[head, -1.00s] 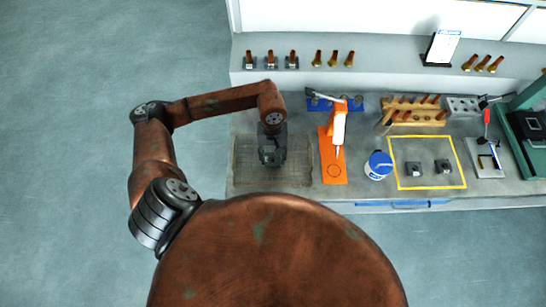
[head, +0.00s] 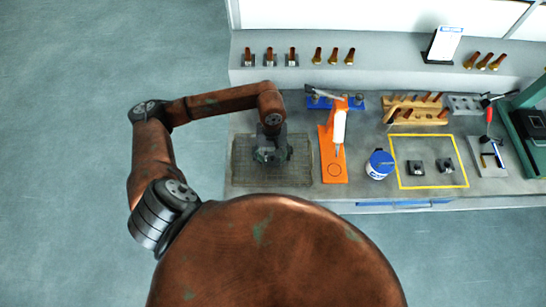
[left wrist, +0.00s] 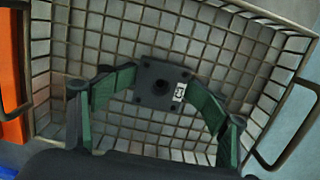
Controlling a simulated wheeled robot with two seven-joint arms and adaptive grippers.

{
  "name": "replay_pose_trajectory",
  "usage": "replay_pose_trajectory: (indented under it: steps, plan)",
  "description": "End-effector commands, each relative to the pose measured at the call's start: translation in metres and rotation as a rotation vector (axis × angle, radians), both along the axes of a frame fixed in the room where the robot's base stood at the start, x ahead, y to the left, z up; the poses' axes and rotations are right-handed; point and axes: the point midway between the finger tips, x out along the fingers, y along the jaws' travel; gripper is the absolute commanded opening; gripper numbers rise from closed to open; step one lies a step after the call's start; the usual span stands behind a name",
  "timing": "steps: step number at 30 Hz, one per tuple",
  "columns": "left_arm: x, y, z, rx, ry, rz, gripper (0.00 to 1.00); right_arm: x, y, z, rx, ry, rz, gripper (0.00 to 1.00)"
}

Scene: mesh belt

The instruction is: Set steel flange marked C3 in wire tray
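The steel flange (left wrist: 160,85) is a dark square plate with a round hub and a small white label, whose marking I cannot read for certain. It lies flat on the mesh floor inside the wire tray (left wrist: 75,20), which in the head view (head: 300,175) stands at the bench's left end. My left gripper (head: 270,157) is over the tray. In the left wrist view its green-padded fingers (left wrist: 163,84) are spread on either side of the flange, open. The gripper hides the flange in the head view. My right gripper is not in view.
Right of the tray are an orange stand (head: 334,150), a blue-and-white tub (head: 379,165) and a yellow-outlined area (head: 430,186) with two dark flanges (head: 416,167). A shelf behind (head: 390,60) bears several small parts. The tray floor around the flange is clear.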

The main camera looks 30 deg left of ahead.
Motion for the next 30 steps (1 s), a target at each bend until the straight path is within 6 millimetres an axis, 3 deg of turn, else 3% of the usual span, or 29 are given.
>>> replay_pose_trajectory:
  steps: [11,17,18,30]
  plan:
    - [-0.001,0.003,0.001,0.006,0.004,0.002,0.58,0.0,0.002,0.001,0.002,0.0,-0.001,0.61]
    - [-0.001,0.002,0.015,0.004,0.002,0.002,0.58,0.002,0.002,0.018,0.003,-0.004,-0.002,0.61]
    - [0.0,0.002,0.019,0.003,0.001,0.003,0.58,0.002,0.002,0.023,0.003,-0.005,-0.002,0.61]
    - [0.011,0.008,0.103,0.005,-0.005,0.001,0.58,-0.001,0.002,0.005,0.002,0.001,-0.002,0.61]
